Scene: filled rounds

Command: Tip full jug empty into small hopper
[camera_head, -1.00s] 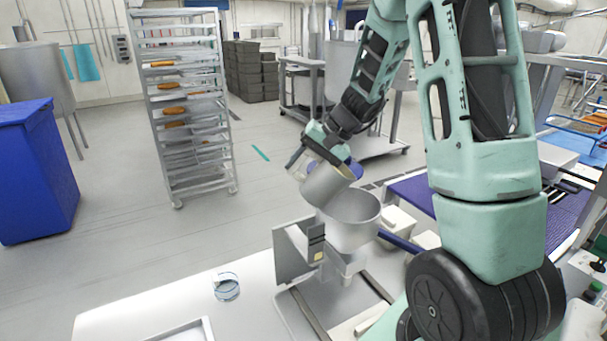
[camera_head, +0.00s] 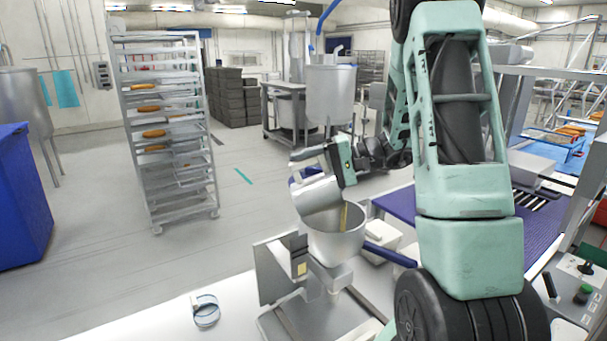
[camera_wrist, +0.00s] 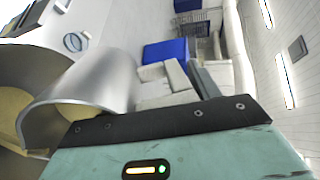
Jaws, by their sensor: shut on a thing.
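The metal jug (camera_head: 318,197) is tipped well over, its mouth down to the right above the small hopper (camera_head: 335,243). A thin yellowish stream (camera_head: 344,216) falls from the mouth into the hopper. My gripper (camera_head: 322,160) is shut on the jug, above and behind the hopper. In the wrist view the jug (camera_wrist: 95,82) lies across the left, with yellowish material at its mouth. More yellowish material shows in the hopper (camera_wrist: 12,148) below. How much is left deep in the jug is hidden.
A clear round item with a blue band (camera_head: 206,311) lies on the white worktop (camera_head: 150,331) left of the hopper. A purple belt (camera_head: 540,226) runs at right. A tray rack (camera_head: 165,130) and blue bin (camera_head: 22,195) stand at left. Grey floor is clear between.

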